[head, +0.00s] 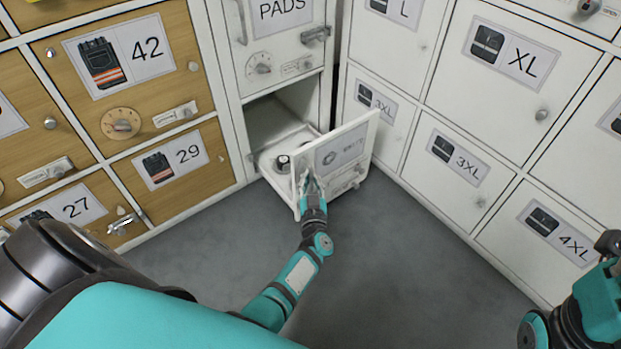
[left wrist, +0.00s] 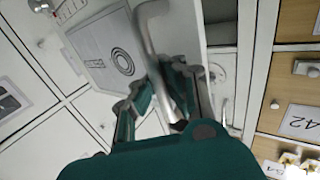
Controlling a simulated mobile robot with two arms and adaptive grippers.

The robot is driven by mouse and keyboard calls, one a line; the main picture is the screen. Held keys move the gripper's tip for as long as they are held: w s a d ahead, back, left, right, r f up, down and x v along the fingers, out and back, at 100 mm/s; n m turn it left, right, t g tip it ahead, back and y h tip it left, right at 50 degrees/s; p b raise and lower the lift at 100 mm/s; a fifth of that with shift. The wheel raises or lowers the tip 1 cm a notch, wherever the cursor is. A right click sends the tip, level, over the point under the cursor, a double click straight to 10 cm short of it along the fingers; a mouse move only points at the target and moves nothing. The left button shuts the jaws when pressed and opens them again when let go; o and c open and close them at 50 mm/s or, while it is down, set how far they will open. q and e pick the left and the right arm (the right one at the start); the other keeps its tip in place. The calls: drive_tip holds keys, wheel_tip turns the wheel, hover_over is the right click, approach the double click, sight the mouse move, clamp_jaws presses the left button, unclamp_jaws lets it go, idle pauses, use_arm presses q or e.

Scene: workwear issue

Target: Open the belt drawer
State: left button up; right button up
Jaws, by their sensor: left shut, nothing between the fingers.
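The belt drawer (head: 352,148) is pulled out of the white cabinet at the floor, and its front panel with a ring-shaped symbol faces right. The label also shows in the left wrist view (left wrist: 104,52); its lettering is too blurred to read. A small round dark-and-white item (head: 283,162) lies inside the drawer. My left gripper (head: 312,184) is at the left part of the drawer front. Its fingers are shut and empty, close beside the curved metal handle (left wrist: 150,38); I cannot tell whether they touch it. My right arm shows only partly at the right edge, with its gripper not visible.
Wooden lockers marked 42 (head: 158,92), 29 and 27 stand on the left. White lockers marked XL (head: 512,108), 3XL and 4XL stand on the right, close to the drawer's right side. A PADS compartment (head: 262,38) is above. The grey floor (head: 400,270) in front is clear.

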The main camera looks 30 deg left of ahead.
use_arm(q)
drive_tip(key=o, duration=0.7)
drive_tip(key=shift+s+a, duration=0.15)
drive_tip(key=shift+s, duration=0.05)
drive_tip(key=shift+c, duration=0.2)
drive_tip(key=shift+w, duration=0.15)
